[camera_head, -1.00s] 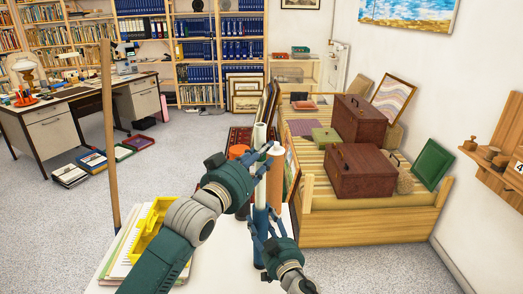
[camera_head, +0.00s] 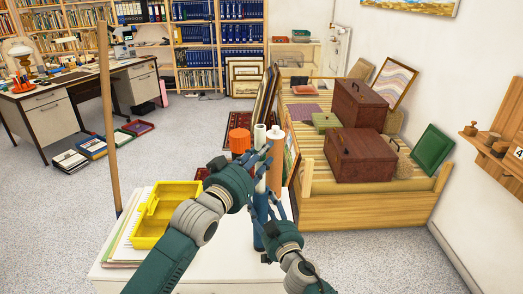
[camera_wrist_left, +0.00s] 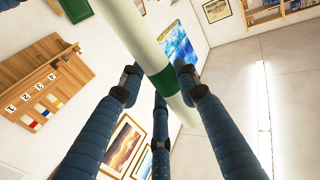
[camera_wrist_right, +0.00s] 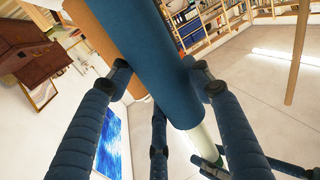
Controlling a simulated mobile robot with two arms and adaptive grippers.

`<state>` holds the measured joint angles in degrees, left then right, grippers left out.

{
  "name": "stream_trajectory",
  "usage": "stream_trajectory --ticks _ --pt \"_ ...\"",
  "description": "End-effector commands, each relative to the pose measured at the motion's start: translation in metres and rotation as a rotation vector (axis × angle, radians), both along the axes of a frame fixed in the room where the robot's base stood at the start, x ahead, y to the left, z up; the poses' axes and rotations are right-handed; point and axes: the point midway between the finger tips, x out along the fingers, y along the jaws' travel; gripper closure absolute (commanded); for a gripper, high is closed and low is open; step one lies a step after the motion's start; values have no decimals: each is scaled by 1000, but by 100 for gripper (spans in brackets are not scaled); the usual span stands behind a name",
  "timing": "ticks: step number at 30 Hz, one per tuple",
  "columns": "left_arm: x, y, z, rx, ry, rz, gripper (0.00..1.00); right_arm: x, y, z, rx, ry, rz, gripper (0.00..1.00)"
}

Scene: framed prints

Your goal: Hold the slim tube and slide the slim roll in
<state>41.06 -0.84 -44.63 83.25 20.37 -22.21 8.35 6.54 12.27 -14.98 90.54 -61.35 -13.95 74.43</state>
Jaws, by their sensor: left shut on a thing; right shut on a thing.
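My left gripper (camera_head: 259,174) is shut on the slim roll (camera_head: 260,137), a pale tube standing upright. In the left wrist view the roll (camera_wrist_left: 132,30) has a green band between the fingers. My right gripper (camera_head: 264,226) is shut on the slim tube (camera_head: 258,239), which is blue and upright below the roll. In the right wrist view the blue tube (camera_wrist_right: 146,60) fills the space between the fingers. The pale roll (camera_wrist_right: 207,140) shows at its end, in line with it. How deep the roll sits inside cannot be told.
A tan tube with a white top (camera_head: 276,160) stands close behind the grippers. An orange-lidded container (camera_head: 239,140) is to its left. A yellow tray (camera_head: 158,215) lies on papers on the white table (camera_head: 205,270). A wooden pole (camera_head: 108,120) rises at left.

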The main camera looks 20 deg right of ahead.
Motion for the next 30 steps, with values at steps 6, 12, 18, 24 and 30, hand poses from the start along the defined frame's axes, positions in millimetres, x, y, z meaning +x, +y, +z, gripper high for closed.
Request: stream_trajectory --ticks 6,12,18,24,30 --pt "0 0 -11 -1 -1 0 98 0 0 0 0 0 0 82" --pt "0 0 -21 1 1 0 98 0 0 0 0 0 0 82" --pt "0 0 -32 1 1 0 98 0 0 0 0 0 0 82" --pt "0 0 -41 1 0 0 98 0 0 0 0 0 0 82" --pt "0 0 -45 0 -1 0 98 0 0 0 0 0 0 82"
